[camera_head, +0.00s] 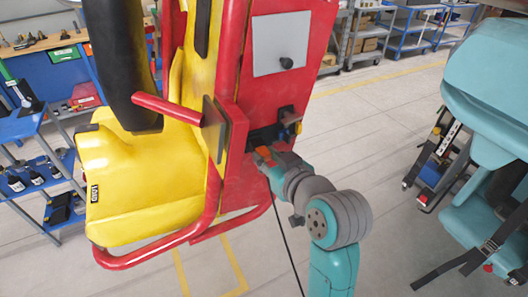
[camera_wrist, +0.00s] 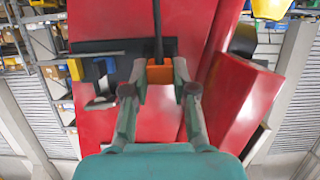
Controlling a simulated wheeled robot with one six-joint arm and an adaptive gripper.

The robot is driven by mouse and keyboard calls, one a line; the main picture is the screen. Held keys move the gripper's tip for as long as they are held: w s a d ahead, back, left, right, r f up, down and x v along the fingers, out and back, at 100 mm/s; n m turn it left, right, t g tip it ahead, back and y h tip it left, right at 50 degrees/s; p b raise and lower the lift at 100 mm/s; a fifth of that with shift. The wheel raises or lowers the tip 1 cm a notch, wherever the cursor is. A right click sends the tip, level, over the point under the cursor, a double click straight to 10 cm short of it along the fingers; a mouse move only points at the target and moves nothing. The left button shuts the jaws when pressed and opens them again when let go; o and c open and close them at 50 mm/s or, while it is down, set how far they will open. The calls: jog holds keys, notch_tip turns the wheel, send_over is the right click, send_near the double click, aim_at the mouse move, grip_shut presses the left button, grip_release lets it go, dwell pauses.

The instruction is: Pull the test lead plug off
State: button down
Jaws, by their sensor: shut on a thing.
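The test lead plug is a small orange block (camera_wrist: 158,72) in the middle of the wrist view; it also shows as an orange spot in the head view (camera_head: 264,153). My gripper (camera_wrist: 160,80) is shut on it, one finger on each side. In the head view, my gripper (camera_head: 268,159) reaches the lower side of the red seat back (camera_head: 257,97). A black lead (camera_wrist: 158,25) runs from the plug and hangs toward the floor in the head view (camera_head: 289,243). The plug is against a black panel (camera_wrist: 125,46); its contact end is hidden, so I cannot tell how far it sits in.
A yellow seat (camera_head: 140,180) with a red tube frame (camera_head: 150,258) stands left of my gripper. A teal seat (camera_head: 495,90) is at the right. A blue workbench (camera_head: 50,80) and shelves (camera_head: 385,25) stand behind. The floor (camera_head: 390,200) between the seats is clear.

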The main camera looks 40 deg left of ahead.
jog(key=shift+d, duration=0.15)
jog(key=shift+s+d, duration=0.3)
jog(key=shift+d, duration=0.4)
jog(key=shift+s+d, duration=0.35)
jog(key=shift+d, duration=0.4)
jog(key=shift+s+d, duration=0.3)
jog(key=shift+d, duration=0.4)
